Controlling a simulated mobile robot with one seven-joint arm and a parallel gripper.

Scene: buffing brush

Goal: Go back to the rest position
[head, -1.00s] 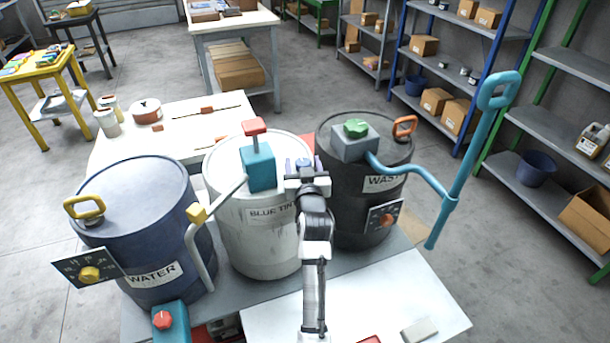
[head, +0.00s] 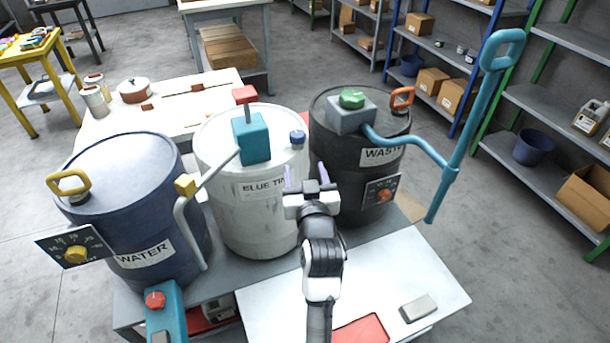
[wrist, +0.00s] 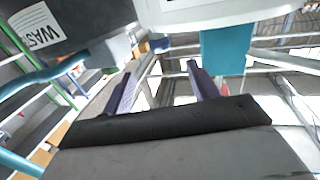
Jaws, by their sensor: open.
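My gripper (head: 308,180) is open and empty in the head view, in front of the white blue-tint drum (head: 232,215) and the black waste drum (head: 335,195). A small dark blue cap (head: 297,138) sits on the right side of the blue-tint drum's lid, just beyond the fingertips and apart from them. In the wrist view my two purple fingers (wrist: 158,82) stand wide apart with nothing between them. The waste drum (wrist: 75,20) shows at upper left there.
A blue water drum (head: 135,210) stands at left. A teal pipe handle (head: 470,130) rises at right. The white tabletop (head: 270,305) in front bears a red tray (head: 362,331) and a grey block (head: 418,308). Shelves (head: 560,120) stand at far right.

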